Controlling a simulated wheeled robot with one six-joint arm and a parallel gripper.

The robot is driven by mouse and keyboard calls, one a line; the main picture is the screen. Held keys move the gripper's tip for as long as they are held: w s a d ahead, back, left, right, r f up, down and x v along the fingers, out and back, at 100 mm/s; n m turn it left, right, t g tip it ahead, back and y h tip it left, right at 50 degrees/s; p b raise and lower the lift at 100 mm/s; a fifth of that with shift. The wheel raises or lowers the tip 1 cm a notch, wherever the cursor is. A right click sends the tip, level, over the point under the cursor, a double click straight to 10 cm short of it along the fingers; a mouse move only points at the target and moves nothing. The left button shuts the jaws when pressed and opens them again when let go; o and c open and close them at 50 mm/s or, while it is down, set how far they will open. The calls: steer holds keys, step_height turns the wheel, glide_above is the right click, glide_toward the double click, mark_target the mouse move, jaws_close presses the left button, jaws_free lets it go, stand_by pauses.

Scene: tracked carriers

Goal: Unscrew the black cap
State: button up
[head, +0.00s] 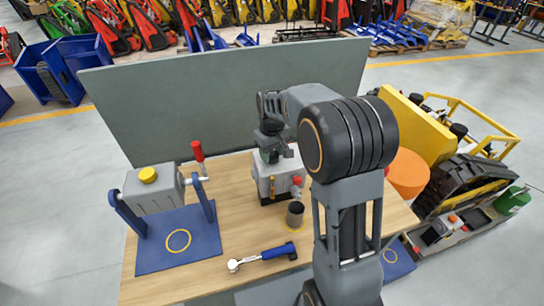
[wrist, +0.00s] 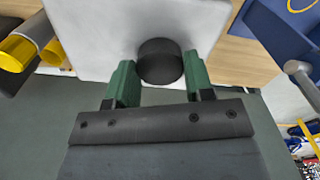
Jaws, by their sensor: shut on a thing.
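The black cap (wrist: 160,62) sits on the light grey box, seen from above in the wrist view. My gripper (wrist: 160,80) has its two green fingers on either side of the cap and is shut on it. In the head view my gripper (head: 270,156) is over the top of the grey box (head: 276,180), which stands on the wooden table. The cap is hidden there behind my gripper. Whether the cap's thread is loose cannot be seen.
A blue plate (head: 178,238) with a grey tank and red-handled crank stands at left. A blue-handled tool (head: 264,256) lies at the table's front. A dark cylinder (head: 295,213) stands before the box. A grey panel (head: 230,95) rises behind; a yellow tracked carrier (head: 470,170) is at right.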

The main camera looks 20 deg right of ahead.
steer(key=n, duration=0.5)
steer(key=shift+n, duration=0.3)
steer(key=n, duration=0.4)
steer(key=shift+n, duration=0.3)
steer(key=n, duration=0.9)
steer(key=o, duration=0.8)
steer(key=shift+o, duration=0.2)
